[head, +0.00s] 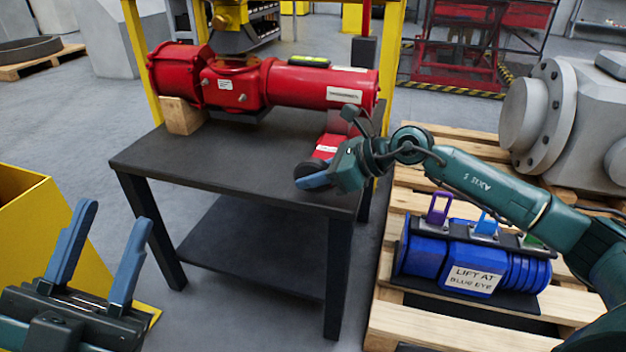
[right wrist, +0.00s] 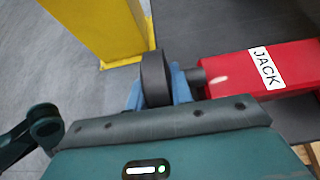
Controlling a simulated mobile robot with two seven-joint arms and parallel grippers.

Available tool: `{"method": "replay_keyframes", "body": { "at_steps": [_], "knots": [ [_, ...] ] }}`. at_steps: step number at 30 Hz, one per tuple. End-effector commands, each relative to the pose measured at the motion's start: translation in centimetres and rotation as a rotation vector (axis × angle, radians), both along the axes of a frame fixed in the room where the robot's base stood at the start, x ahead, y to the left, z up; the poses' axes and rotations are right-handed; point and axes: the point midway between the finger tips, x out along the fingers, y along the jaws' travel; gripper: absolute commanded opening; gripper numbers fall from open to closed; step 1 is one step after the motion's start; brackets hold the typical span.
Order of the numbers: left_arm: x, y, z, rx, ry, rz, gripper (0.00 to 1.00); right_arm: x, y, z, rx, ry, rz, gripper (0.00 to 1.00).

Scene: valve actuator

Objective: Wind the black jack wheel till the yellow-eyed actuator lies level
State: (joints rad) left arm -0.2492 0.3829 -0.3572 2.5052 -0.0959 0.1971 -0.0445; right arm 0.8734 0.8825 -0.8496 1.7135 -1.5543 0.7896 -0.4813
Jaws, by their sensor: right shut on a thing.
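The red actuator (head: 315,85) lies along the black table, its left part on a wooden block (head: 183,116). A small yellow-green level (head: 309,61) sits on top; its bubble is too small to read, and I cannot tell whether the actuator is level. The red jack (head: 328,146) stands under its right end and shows in the right wrist view (right wrist: 225,72), labelled JACK. The black jack wheel (right wrist: 154,78) is between the blue fingers of my right gripper (right wrist: 160,88), shut on it; in the head view this gripper (head: 318,180) partly hides the wheel. My left gripper (head: 113,215) is open and empty.
The black table (head: 200,165) has bare top in front of the actuator. A blue actuator (head: 425,255) marked LIFT AT BLUE EYE lies on a wooden pallet (head: 400,325) at right. A yellow bin (head: 25,225) is at left.

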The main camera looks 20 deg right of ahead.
Motion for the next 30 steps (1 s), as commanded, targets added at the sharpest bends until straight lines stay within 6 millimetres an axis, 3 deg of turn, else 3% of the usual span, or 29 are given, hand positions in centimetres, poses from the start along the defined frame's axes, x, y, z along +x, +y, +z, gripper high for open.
{"method": "replay_keyframes", "body": {
  "at_steps": [15,30],
  "knots": [
    [-0.13,0.02,0.25,0.001,-0.021,0.000,0.36,0.06,-0.04,-0.17,0.370,-0.239,-0.009,0.00],
    [-0.13,0.03,0.27,0.001,-0.022,0.000,0.36,0.11,-0.06,-0.02,0.501,-0.336,-0.004,0.00]
  ]
}}
